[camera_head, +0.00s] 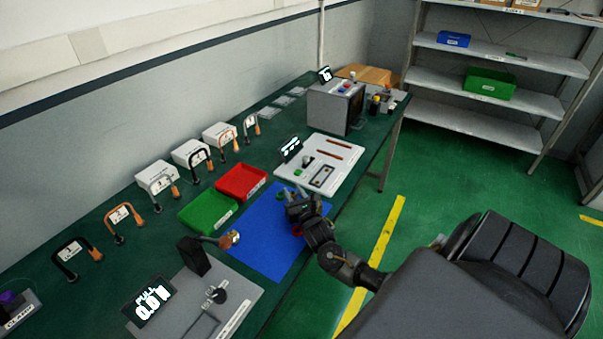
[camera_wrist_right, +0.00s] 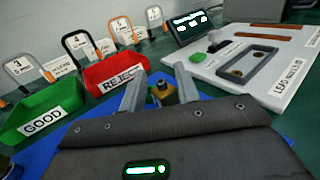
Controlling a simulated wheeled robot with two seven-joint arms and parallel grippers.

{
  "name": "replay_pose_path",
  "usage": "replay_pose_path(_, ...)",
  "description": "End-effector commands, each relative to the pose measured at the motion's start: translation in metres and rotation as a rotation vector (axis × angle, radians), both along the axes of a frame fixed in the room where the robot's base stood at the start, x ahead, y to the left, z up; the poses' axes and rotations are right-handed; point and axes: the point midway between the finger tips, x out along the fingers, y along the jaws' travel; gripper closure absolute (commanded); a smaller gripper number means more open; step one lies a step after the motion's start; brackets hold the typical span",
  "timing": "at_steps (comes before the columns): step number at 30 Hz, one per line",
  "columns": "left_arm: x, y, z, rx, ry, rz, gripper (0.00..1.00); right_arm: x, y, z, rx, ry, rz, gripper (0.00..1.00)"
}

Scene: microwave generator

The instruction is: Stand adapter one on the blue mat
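The blue mat (camera_head: 262,245) lies flat on the green bench in the head view. My right gripper (camera_head: 290,190) is low over its far right part, fingers apart. In the right wrist view, a small brass-coloured piece with a dark top (camera_wrist_right: 163,92) shows between the spread fingers (camera_wrist_right: 160,75) of this gripper, with narrow gaps beside it. Its base is hidden by the gripper body, and no label reads on it. Another brass-ended fitting (camera_head: 229,239) is at the mat's left edge, beside a black block. I cannot tell which piece is adapter one. My left gripper does not show.
A green GOOD bin (camera_head: 207,210) and a red REJECT bin (camera_head: 241,182) stand behind the mat. Numbered boxes with hooped leads line the wall.

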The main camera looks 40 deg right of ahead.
Motion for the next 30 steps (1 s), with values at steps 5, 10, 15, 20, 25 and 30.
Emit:
replay_pose_path(5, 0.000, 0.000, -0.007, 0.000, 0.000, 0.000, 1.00, -0.039, 0.014, -0.003, 0.002, 0.003, 0.003, 0.68)
replay_pose_path(10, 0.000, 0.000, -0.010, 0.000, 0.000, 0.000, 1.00, -0.069, 0.023, -0.002, 0.002, 0.002, 0.001, 0.68)
replay_pose_path(15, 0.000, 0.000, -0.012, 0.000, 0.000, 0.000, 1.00, -0.086, 0.029, -0.001, -0.001, 0.001, 0.000, 0.68)
replay_pose_path(20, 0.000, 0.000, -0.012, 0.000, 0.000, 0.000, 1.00, -0.090, 0.030, 0.000, 0.000, 0.001, 0.000, 0.68)
replay_pose_path(25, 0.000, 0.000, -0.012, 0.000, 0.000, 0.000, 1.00, -0.090, 0.030, 0.000, 0.000, 0.000, 0.000, 0.68)
replay_pose_path(30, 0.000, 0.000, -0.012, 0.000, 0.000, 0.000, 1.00, -0.090, 0.030, 0.000, 0.000, 0.000, 0.000, 0.68)
